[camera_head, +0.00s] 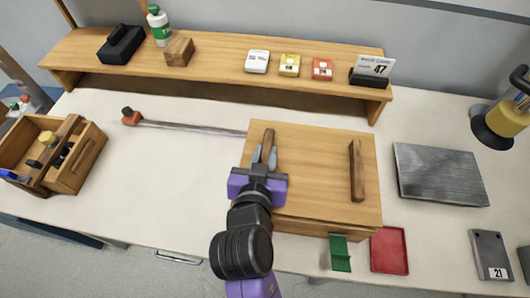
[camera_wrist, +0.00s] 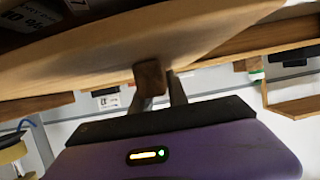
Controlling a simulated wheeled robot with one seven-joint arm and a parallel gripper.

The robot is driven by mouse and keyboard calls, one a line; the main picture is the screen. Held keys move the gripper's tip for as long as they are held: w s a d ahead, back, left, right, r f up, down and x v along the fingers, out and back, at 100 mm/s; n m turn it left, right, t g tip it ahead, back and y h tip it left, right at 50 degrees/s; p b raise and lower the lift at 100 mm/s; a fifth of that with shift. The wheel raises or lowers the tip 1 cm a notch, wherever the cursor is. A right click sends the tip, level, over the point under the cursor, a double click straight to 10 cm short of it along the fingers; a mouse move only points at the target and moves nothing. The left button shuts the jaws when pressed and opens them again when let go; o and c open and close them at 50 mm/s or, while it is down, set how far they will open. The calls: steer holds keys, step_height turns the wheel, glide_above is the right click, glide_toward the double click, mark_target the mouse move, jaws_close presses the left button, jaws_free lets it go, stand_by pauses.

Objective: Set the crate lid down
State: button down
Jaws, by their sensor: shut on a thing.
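The crate lid (camera_head: 315,170) is a flat light-wood board with two darker bar handles, in the middle of the head view. My gripper (camera_head: 264,160) is shut on its left handle (camera_head: 268,138). The right handle (camera_head: 356,171) is free. In the wrist view the handle's end (camera_wrist: 150,77) sits at the fingers of my gripper (camera_wrist: 160,90), and the lid (camera_wrist: 150,40) fills the upper part, slanting. A wooden crate wall (camera_head: 300,227) shows below the lid's front edge; the rest is hidden. I cannot tell whether the lid touches the crate.
A metal plate (camera_head: 440,174) lies to the right. A red tray (camera_head: 389,250) and green piece (camera_head: 340,254) are by the front edge. A bar clamp (camera_head: 190,127) lies behind left, near a tool caddy (camera_head: 50,155). A shelf (camera_head: 220,63) runs behind. The left-centre bench is clear.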

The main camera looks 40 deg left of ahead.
steer(key=shift+f+b, duration=0.35)
steer(key=shift+f, duration=0.2)
steer(key=c, duration=1.3)
jaws_free()
